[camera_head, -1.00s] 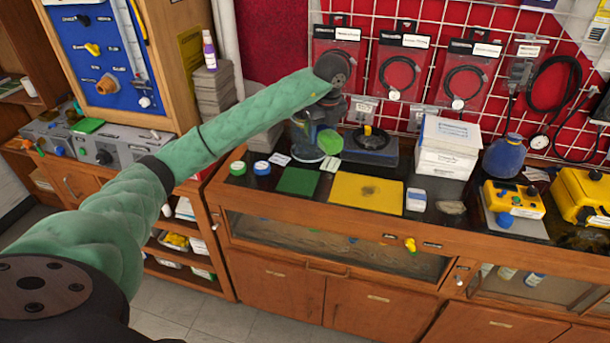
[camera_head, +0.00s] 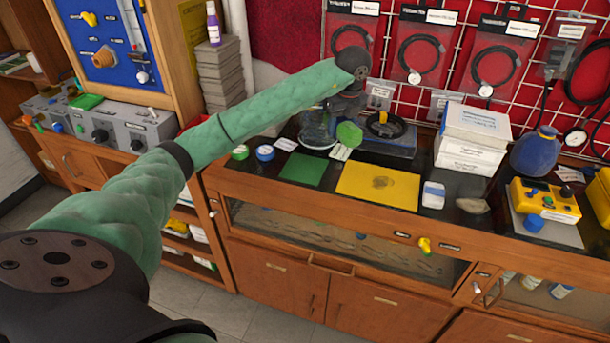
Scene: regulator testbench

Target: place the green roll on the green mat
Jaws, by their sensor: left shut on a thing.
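My left gripper (camera_head: 345,112) reaches in over the back of the bench, pointing down. It is shut on the green roll (camera_head: 349,135), which shows as a flat green disc below the fingers, its face toward the camera. The roll hangs above the bench, behind the gap between the green and yellow mats and apart from the green mat. The flat green mat (camera_head: 303,169) lies on the dark bench top with nothing on it. The fingertips are small and partly hidden. My right gripper is not in view.
A second green round piece (camera_head: 240,152) and a blue roll (camera_head: 265,153) lie left of the green mat. A yellow mat (camera_head: 380,186) lies to its right. Behind are a clear glass vessel (camera_head: 317,130) and a black wheel device (camera_head: 387,125). White boxes (camera_head: 474,138) stand to the right.

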